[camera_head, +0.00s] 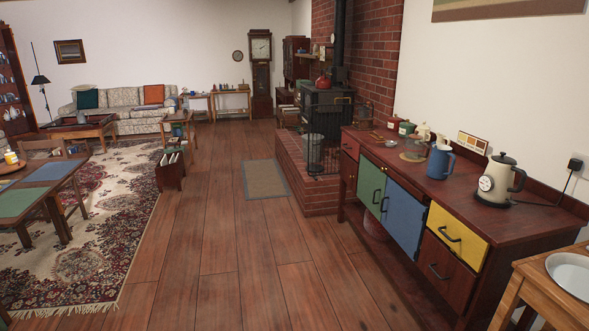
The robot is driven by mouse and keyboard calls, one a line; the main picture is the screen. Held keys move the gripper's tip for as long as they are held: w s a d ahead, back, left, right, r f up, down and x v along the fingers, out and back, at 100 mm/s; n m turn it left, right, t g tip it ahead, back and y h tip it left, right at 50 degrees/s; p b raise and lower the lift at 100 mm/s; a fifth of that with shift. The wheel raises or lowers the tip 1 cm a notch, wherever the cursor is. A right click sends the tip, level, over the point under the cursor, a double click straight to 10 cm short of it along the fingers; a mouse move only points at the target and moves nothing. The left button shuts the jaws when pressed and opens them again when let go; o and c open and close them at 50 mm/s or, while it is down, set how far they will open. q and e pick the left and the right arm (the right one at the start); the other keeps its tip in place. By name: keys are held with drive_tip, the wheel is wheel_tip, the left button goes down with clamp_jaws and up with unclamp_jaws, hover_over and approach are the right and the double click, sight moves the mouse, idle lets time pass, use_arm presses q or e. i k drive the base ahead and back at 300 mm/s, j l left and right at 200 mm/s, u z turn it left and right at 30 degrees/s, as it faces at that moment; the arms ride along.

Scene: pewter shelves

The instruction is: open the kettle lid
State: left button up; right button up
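A cream kettle (495,183) with a black lid (503,159) and a dark handle stands upright on its dark base at the right end of the sideboard (468,204). The lid appears shut. A round dial or badge shows on the kettle's front. A cord runs from the base area to a wall socket (575,165). Neither of my grippers is in view.
A blue jug (439,162) stands left of the kettle, with several small jars farther back. A wooden table (541,290) with a white bowl (571,273) is at the lower right. Wooden floor (240,255) before the sideboard is clear.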

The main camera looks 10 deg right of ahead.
sight(502, 160)
drive_tip(key=i+z, duration=0.2)
drive_tip(key=i, duration=0.35)
drive_tip(key=i+z, duration=0.15)
drive_tip(key=i, duration=0.4)
drive_tip(key=i+j+z, duration=0.2)
drive_tip(key=i, duration=0.35)
drive_tip(key=i+j+z, duration=0.2)
drive_tip(key=i, duration=0.35)
